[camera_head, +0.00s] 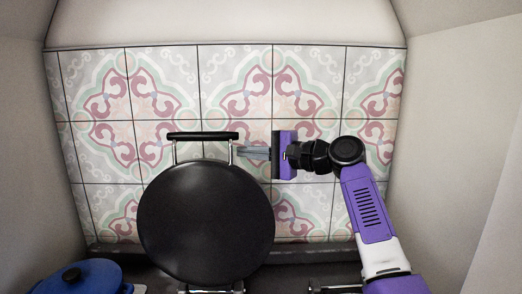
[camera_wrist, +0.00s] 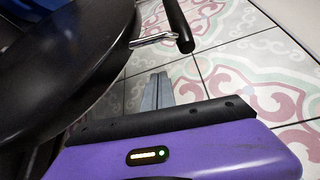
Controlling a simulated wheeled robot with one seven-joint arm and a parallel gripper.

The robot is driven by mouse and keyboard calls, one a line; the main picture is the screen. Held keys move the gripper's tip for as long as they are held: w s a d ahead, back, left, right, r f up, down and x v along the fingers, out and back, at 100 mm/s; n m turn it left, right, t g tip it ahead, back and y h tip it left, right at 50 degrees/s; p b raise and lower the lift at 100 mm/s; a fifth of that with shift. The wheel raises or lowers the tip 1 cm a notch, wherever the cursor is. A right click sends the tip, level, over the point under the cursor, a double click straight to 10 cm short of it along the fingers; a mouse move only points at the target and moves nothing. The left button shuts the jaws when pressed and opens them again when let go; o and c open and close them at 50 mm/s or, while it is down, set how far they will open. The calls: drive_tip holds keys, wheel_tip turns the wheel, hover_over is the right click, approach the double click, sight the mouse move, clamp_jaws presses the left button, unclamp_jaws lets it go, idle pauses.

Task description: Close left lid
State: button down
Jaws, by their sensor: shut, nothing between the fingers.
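The left lid (camera_head: 205,225) is a large round black disc, standing raised in front of the tiled wall in the head view. Its black bar handle (camera_head: 203,136) runs across the top on two metal posts. The lid (camera_wrist: 60,65) and the handle's end (camera_wrist: 178,25) also show in the wrist view. My gripper (camera_head: 243,152) is shut and empty, pointing left just beside the right handle post, a little below the bar's right end. Its grey fingertips also show in the wrist view (camera_wrist: 157,85), close to the lid's edge. I cannot tell whether they touch it.
A blue pot with a lid (camera_head: 82,276) stands at the lower left. A patterned tile wall (camera_head: 235,90) lies behind the lid, with plain pale walls on both sides. A metal fitting (camera_head: 335,286) shows at the bottom, right of the lid. The space above the handle looks clear.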

drive_tip(key=shift+s+a+r+p, duration=0.1)
drive_tip(key=shift+s+a+p, duration=0.1)
drive_tip(key=shift+s, duration=0.4)
drive_tip(key=shift+s+a+r+p, duration=0.1)
drive_tip(key=shift+s+a+p, duration=0.15)
drive_tip(key=shift+s, duration=0.35)
drive_tip(key=shift+s+a+r+p, duration=0.1)
drive_tip(key=shift+s+a+p, duration=0.1)
drive_tip(key=shift+s, duration=0.4)
drive_tip(key=shift+s, duration=0.1)
